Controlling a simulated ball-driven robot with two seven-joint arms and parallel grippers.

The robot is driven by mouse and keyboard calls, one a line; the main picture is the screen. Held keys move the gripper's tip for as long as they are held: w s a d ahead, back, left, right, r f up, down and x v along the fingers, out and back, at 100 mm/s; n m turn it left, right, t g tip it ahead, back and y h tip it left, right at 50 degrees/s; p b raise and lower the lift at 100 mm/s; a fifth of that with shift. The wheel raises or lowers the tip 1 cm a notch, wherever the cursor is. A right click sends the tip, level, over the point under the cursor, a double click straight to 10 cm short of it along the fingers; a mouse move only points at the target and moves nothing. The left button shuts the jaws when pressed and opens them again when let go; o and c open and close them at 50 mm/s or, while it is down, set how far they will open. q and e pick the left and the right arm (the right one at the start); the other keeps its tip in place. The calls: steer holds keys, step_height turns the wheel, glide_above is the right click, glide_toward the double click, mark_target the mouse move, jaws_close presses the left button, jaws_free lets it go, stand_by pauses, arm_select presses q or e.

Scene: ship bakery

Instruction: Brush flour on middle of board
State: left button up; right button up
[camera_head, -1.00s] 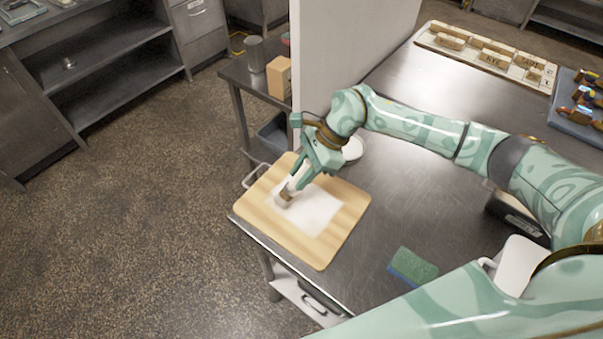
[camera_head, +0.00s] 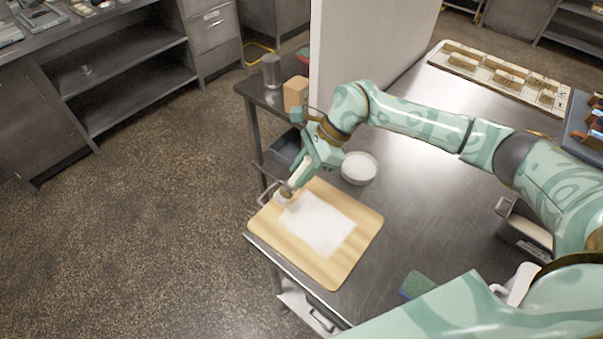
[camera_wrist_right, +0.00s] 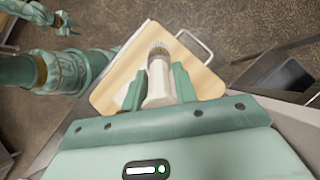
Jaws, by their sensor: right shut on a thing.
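The wooden board (camera_head: 350,262) lies at the near left corner of the steel table. A white rectangular flour patch (camera_head: 322,224) covers its middle, with bare wood around it. My right gripper (camera_head: 294,181) is shut on the light handle of a brush (camera_head: 283,196), over the board's far left part, beside the flour's corner. In the right wrist view the brush (camera_wrist_right: 159,72) points away between the fingers, its bristles over the board (camera_wrist_right: 123,78). Whether the bristles touch the board is unclear. My left gripper (camera_wrist_right: 63,22) shows small in the right wrist view; its jaws are unclear.
A round white bowl (camera_head: 359,168) stands just behind the board, near my right forearm. A green and blue sponge (camera_head: 416,285) lies to the right. A metal bin (camera_head: 524,228) and a labelled tray (camera_head: 500,76) are farther right. A white partition (camera_head: 357,45) rises behind.

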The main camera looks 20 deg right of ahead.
step_height(320, 180, up, 2)
steer(key=shift+p, duration=0.45)
steer(key=shift+r, duration=0.45)
arm_select(q)
steer(key=shift+d+r, duration=0.25)
steer(key=shift+r, duration=0.6)
